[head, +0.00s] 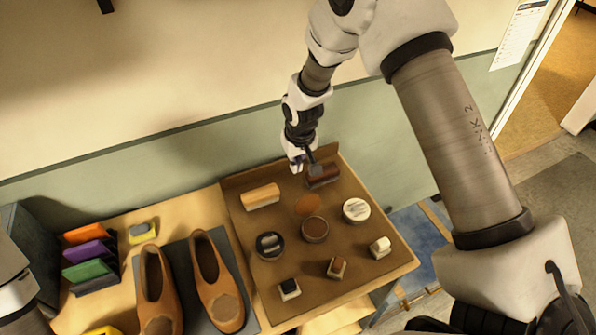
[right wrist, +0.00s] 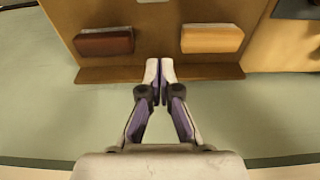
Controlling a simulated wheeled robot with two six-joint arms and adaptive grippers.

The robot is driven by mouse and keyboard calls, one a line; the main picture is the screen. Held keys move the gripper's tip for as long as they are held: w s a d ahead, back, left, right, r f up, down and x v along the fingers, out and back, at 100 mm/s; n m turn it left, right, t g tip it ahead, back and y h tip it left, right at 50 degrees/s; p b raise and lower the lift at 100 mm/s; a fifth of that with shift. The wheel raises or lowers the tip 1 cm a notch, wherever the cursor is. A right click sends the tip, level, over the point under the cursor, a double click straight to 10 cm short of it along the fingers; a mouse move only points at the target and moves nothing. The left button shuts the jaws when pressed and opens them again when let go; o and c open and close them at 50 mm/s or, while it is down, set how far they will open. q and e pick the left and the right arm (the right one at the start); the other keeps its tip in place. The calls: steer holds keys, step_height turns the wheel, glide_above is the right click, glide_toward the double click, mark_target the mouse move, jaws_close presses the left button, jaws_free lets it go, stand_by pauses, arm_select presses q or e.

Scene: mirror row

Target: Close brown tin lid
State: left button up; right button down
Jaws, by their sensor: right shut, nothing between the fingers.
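The brown tin (head: 315,230) stands on the brown tray, with brown polish showing in it. A flat orange-brown disc (head: 308,204), seemingly its lid, shows just behind it; I cannot tell whether the two are joined. My right gripper (head: 305,163) is at the tray's back edge, behind the tin and close to the dark brush. In the right wrist view its fingers (right wrist: 160,71) are together and empty, between the two brushes. The tin is not clearly visible there. My left gripper is out of view.
On the tray (head: 238,232) are a light brush (head: 260,196), a dark brush (head: 322,176), a black tin (head: 269,245), a pale tin (head: 356,209) and small daubers (head: 337,267) near the front. Brown shoes (head: 215,285) stand left. A wall (head: 150,180) rises behind.

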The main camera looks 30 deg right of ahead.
mark_target(306, 202)
steer(key=f+b, duration=0.2)
steer(key=f, duration=0.1)
steer(key=w+f+b, duration=0.1)
steer(key=f+b, duration=0.1)
steer(key=f, duration=0.1)
steer(key=w+f+b, duration=0.1)
steer(key=f+b, duration=0.1)
steer(key=f, duration=0.1)
steer(key=shift+d+f, duration=0.3)
steer(key=shift+s+f+b, duration=0.15)
steer(key=shift+f+b, duration=0.25)
steer(key=shift+b, duration=0.2)
steer(key=s, duration=0.2)
steer(key=s+r, duration=0.1)
steer(key=s, duration=0.1)
steer(key=shift+a+r, duration=0.15)
steer(key=shift+r, duration=0.05)
steer(key=shift+w, duration=0.15)
steer(key=shift+w+f, duration=0.1)
